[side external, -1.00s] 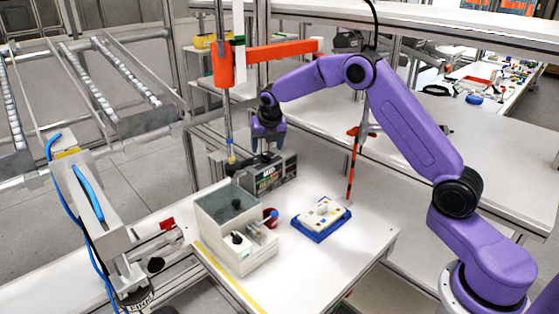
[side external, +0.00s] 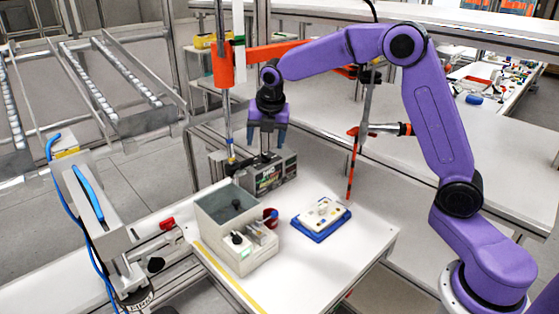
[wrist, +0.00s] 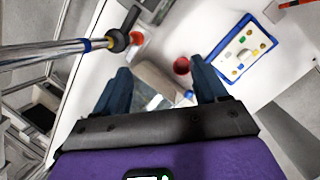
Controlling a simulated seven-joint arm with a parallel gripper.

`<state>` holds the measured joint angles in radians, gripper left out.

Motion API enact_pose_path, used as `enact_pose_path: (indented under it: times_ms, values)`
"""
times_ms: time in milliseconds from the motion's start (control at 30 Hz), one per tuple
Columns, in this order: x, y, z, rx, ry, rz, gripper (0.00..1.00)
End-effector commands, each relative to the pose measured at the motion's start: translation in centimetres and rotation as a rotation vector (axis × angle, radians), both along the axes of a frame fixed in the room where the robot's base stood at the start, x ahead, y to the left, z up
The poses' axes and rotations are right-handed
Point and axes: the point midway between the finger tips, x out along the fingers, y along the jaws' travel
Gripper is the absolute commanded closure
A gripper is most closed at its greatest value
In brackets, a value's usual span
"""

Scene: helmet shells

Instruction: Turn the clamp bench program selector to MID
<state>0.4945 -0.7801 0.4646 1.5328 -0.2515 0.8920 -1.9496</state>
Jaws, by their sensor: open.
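A beige box-shaped unit (side external: 258,258), which looks like the clamp bench, stands at the front left of the white table. A black knob (side external: 236,239) sits on its low front part and may be the program selector. Its setting and any labels are too small to read. My gripper (side external: 267,143) is open and empty, fingers pointing down, well above the table and behind the unit in the side view. In the wrist view my gripper (wrist: 160,75) has its fingers apart, with part of the beige unit (wrist: 155,80) between and below them; the knob cannot be made out there.
A dark boxy device (side external: 270,175) stands behind the unit, close below my gripper. A red cup (side external: 270,217) is beside the unit. A blue-edged white panel (side external: 321,218) lies to the right. A metal post (side external: 228,120) rises at left. The table's right front is clear.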

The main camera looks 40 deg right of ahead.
Motion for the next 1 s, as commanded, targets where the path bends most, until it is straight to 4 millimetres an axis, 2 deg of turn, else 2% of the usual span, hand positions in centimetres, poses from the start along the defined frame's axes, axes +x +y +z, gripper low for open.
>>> enact_pose_path:
  times_ms: [200, 600, 800, 1000]
  values:
    - [-3.1, 2.2, 0.4, 0.06, 0.007, -0.092, 0.28]
    - [-9.0, 5.2, 0.8, 0.153, 0.032, -0.264, 0.28]
    - [-11.0, 5.9, 0.8, 0.181, 0.043, -0.325, 0.28]
    - [-11.8, 6.2, 0.8, 0.191, 0.048, -0.35, 0.28]
